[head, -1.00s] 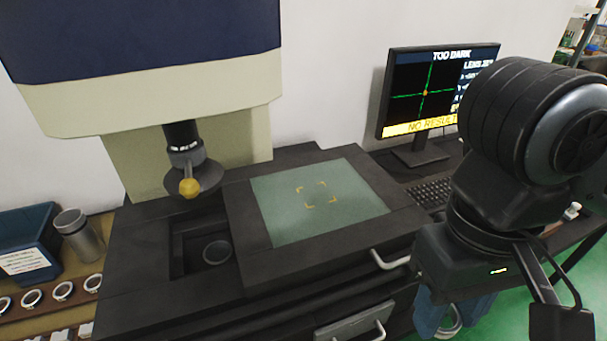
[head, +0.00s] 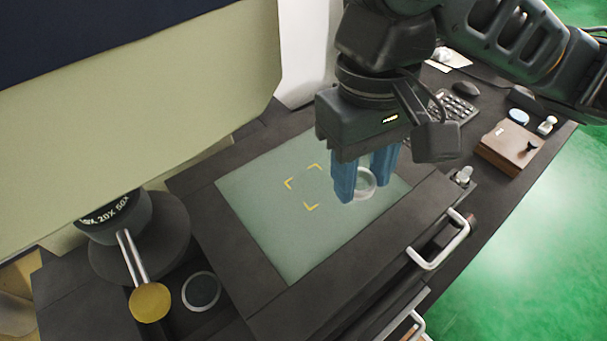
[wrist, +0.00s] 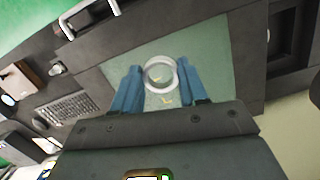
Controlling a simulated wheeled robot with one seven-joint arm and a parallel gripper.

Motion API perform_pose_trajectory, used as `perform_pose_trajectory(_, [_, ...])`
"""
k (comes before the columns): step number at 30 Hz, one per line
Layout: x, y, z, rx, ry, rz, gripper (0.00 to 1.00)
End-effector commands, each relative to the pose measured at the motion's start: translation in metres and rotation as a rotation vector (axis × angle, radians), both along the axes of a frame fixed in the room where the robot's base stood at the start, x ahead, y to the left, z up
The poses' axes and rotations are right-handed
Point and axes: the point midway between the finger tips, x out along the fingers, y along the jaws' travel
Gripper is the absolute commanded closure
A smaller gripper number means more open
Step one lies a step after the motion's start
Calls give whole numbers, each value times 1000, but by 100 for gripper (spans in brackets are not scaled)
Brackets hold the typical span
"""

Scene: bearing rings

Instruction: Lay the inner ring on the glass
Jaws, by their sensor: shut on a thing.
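My gripper (head: 365,182) has blue fingers and is shut on a pale metal inner ring (head: 367,188). In the head view the fingers partly hide the ring, which is over the right part of the glass (head: 275,235). In the wrist view the ring (wrist: 160,73) shows whole between the two fingertips (wrist: 159,80). Part of the yellow corner marks (wrist: 165,99) shows through and below it. In the head view the marks (head: 305,186) lie left of my gripper. The ring seems held a little above the glass; the exact gap is hard to tell.
The microscope lens turret (head: 118,230) with a yellow knob (head: 150,302) stands at the left, next to a round disc (head: 201,291) in a recess. A drawer handle (head: 440,242) juts out at the front. A keyboard (head: 453,107) and wooden box (head: 510,147) lie beyond.

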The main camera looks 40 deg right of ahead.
Motion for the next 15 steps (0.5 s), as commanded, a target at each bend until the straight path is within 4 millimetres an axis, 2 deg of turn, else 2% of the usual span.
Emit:
perform_pose_trajectory(1, [9, 1, -10, 1, 1, -2, 88])
perform_pose_trajectory(9, [65, 3, -40, 2, 4, -3, 88])
perform_pose_trajectory(15, [92, 2, -55, -1, 1, -1, 88])
